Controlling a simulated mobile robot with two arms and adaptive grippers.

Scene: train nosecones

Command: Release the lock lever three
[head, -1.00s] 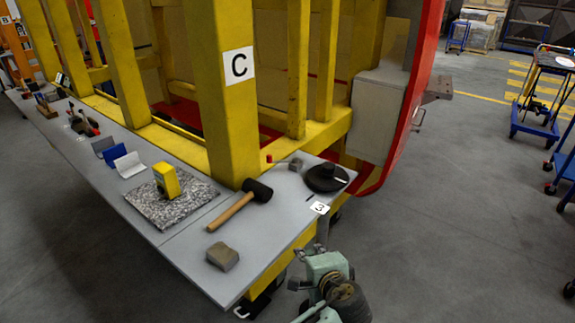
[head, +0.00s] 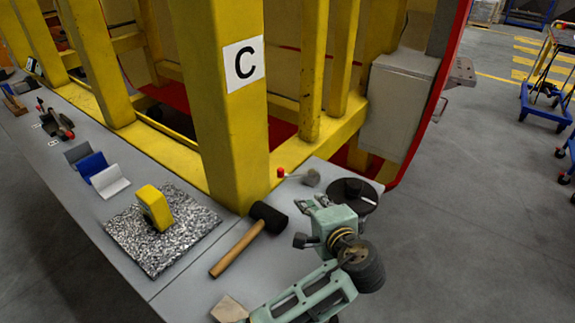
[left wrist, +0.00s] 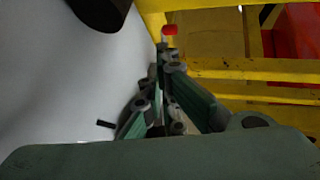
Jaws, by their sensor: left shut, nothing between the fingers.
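A small lever with a red tip (head: 281,172) sticks up at the back edge of the grey bench, beside the yellow post; it looks like the lock lever. Its red tip also shows in the left wrist view (left wrist: 170,30), just beyond my fingertips. My left gripper (head: 305,206) is over the bench's right end, its fingers shut and empty. In the left wrist view the fingers (left wrist: 163,62) come together just short of the red tip, with no clear contact. The number 3 label is hidden behind my arm. My right gripper is not in view.
A black mallet (head: 249,239) lies left of my gripper, and a dark disc (head: 349,196) lies on the right. A yellow block (head: 154,208) stands on a speckled plate (head: 190,243). The yellow post marked C (head: 225,120) rises behind the bench.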

